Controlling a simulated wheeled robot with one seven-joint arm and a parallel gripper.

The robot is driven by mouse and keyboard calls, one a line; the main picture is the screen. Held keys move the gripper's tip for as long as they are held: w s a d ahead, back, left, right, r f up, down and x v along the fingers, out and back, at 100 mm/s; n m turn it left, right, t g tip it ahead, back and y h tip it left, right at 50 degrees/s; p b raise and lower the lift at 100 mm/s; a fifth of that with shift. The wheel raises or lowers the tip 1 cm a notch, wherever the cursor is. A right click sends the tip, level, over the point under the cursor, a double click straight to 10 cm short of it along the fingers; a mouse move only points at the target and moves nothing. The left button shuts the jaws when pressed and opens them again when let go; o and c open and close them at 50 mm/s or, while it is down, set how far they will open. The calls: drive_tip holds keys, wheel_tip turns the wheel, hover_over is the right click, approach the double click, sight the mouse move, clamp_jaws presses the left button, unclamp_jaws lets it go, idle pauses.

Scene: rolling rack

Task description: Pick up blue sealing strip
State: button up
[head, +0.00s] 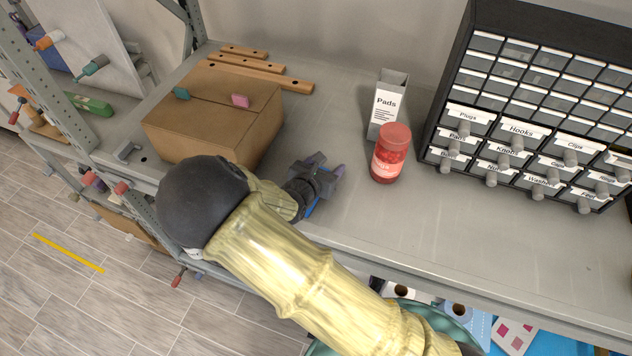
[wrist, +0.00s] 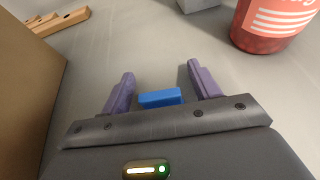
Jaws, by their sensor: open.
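The blue sealing strip (wrist: 160,98) lies on the grey shelf, between the two purple fingers of my gripper (wrist: 158,84) in the wrist view. A gap shows on either side of it, so the fingers are open around it and do not appear to touch it. In the head view my gripper (head: 325,172) is low over the shelf, between the cardboard box and the red jar. Only a sliver of the blue strip (head: 311,207) shows there, beside the gripper, and the rest is hidden. The near part of the strip is hidden by my gripper body in the wrist view.
A cardboard box (head: 205,120) stands left of my gripper, with wooden bars (head: 262,66) behind it. A red jar (head: 390,155) and a white Pads box (head: 386,105) stand to the right, then a drawer cabinet (head: 480,130). The shelf's front right (head: 480,235) is clear.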

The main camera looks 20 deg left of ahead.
drive_tip(key=shift+c, duration=0.4)
drive_tip(key=c, duration=1.1)
drive_tip(key=shift+r, duration=0.15)
wheel_tip(320, 180, up, 10)
drive_tip(key=shift+f+b, duration=0.15)
drive_tip(key=shift+b, duration=0.4)
drive_tip(key=shift+d, duration=0.1)
